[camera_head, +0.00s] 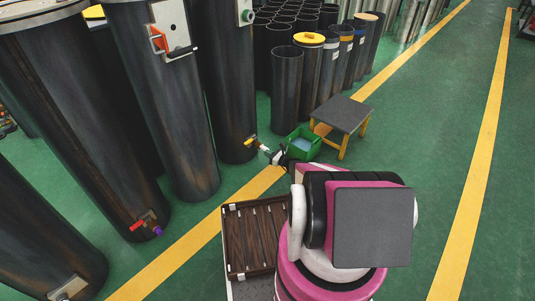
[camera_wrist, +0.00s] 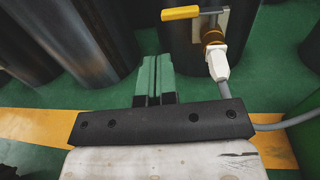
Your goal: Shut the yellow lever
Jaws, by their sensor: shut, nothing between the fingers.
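The yellow lever (camera_wrist: 194,12) sits on a valve low on a dark cylinder (camera_wrist: 190,50). It points sideways to the left, across the line of the outlet. Below it are a brass fitting (camera_wrist: 212,38) and a white connector (camera_wrist: 217,65) with a grey hose (camera_wrist: 285,122). The lever also shows small in the head view (camera_head: 250,140), near the cylinder's foot. My gripper (camera_wrist: 153,62) has its green fingers together and empty. In the wrist view the fingertips are below the lever and left of the connector, apart from both.
A green crate (camera_head: 304,144) stands just right of the valve, with a grey-topped stool (camera_head: 342,114) behind it. Other large cylinders (camera_head: 165,100) stand to the left; one has a red-handled valve (camera_head: 138,225). Green floor to the right is open.

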